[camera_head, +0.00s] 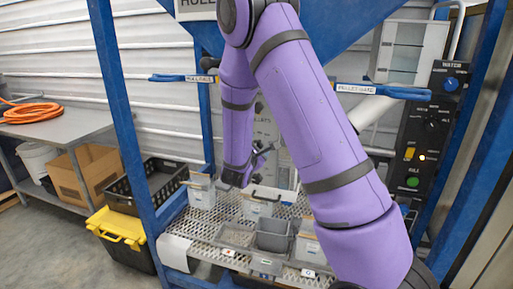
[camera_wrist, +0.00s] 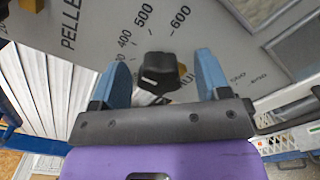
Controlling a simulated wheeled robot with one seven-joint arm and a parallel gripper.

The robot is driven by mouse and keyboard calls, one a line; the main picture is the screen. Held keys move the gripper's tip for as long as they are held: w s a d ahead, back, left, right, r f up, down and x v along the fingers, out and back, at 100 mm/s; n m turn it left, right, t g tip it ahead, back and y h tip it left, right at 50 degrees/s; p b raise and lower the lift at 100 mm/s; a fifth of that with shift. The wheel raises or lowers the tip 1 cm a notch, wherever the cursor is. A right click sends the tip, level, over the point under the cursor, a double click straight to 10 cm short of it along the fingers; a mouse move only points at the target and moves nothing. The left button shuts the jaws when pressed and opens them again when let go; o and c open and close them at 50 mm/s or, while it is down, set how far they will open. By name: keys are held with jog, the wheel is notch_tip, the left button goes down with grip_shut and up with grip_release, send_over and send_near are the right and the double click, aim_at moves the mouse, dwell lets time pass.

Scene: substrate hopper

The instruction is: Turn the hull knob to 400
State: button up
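In the wrist view a black knob (camera_wrist: 160,70) stands on a grey panel (camera_wrist: 210,25) with a printed scale. The numbers 400, 500 and 600 are readable around it, and part of a label that looks like HULL is beside it. My gripper (camera_wrist: 162,82) is open, with one blue finger on each side of the knob and visible gaps between. I cannot tell which number the knob points to. In the head view my gripper (camera_head: 258,160) is small, in front of the panel below the hopper, and the knob cannot be made out.
A blue frame (camera_head: 130,120) surrounds the hopper, with blue handles (camera_head: 380,90) at its sides. A mesh shelf (camera_head: 205,226) with several bins lies below my arm. A control box (camera_head: 428,130) stands at right. A second scale (camera_wrist: 250,77) shows at right in the wrist view.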

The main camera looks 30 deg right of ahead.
jog(key=v, duration=1)
jog(key=shift+s+a, duration=0.25)
jog(key=shift+a, duration=0.05)
jog(key=s+d+r+m+g+y, duration=0.1)
jog(key=s+d+r+m+g, duration=0.2)
jog(key=s+r+m+g, duration=0.4)
jog(key=s+d+r+m+g+y, duration=0.2)
jog(key=s+r+m+g, duration=0.15)
jog(key=s, duration=0.65)
jog(key=s+a+r+m+t+y, duration=0.5)
jog(key=s+a+r+m+y, duration=0.1)
jog(key=s+a+y, duration=0.4)
jog(key=shift+s+a+r+y, duration=0.35)
jog(key=shift+a+r+y, duration=0.35)
jog(key=shift+a, duration=0.25)
